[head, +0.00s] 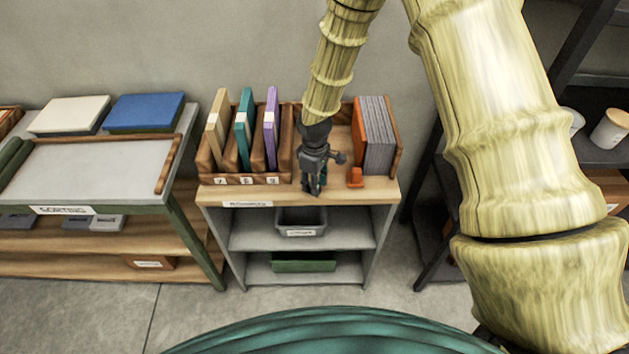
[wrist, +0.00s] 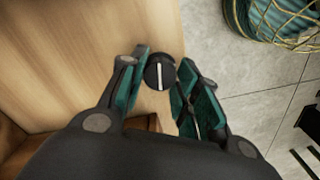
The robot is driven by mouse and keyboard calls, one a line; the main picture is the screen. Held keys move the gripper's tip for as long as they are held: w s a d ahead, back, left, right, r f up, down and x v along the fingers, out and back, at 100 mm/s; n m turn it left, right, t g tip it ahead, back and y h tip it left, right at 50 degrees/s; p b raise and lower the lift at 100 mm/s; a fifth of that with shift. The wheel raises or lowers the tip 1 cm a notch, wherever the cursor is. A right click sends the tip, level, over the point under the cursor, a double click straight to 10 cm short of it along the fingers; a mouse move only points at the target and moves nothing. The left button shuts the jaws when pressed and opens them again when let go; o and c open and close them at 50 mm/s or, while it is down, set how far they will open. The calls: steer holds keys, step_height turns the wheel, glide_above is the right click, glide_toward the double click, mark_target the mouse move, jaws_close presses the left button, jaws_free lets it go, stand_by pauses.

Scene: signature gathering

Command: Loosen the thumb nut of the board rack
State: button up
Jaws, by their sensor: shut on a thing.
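The thumb nut (wrist: 160,74), a round black knob with a white line across its face, shows in the wrist view over the edge of the wooden top. The line stands nearly upright in the picture. My gripper (wrist: 163,68) has its teal-padded fingers on both sides of the nut and is shut on it. In the head view my gripper (head: 315,186) points down at the front of the shelf unit, and the nut is hidden there. The wooden board rack (head: 243,180) holds a tan, a teal and a purple board upright in its numbered slots.
An orange piece (head: 355,178) stands right of my gripper, before grey boards (head: 378,135) in a wooden holder. The shelf unit (head: 384,191) has a grey bin (head: 301,222) below. A sorting table (head: 95,165) is at left, dark shelving (head: 430,215) at right.

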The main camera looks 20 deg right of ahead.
steer(key=shift+n, duration=1)
steer(key=o, duration=1.1)
steer(key=shift+c, duration=0.2)
step_height(320, 180, up, 12)
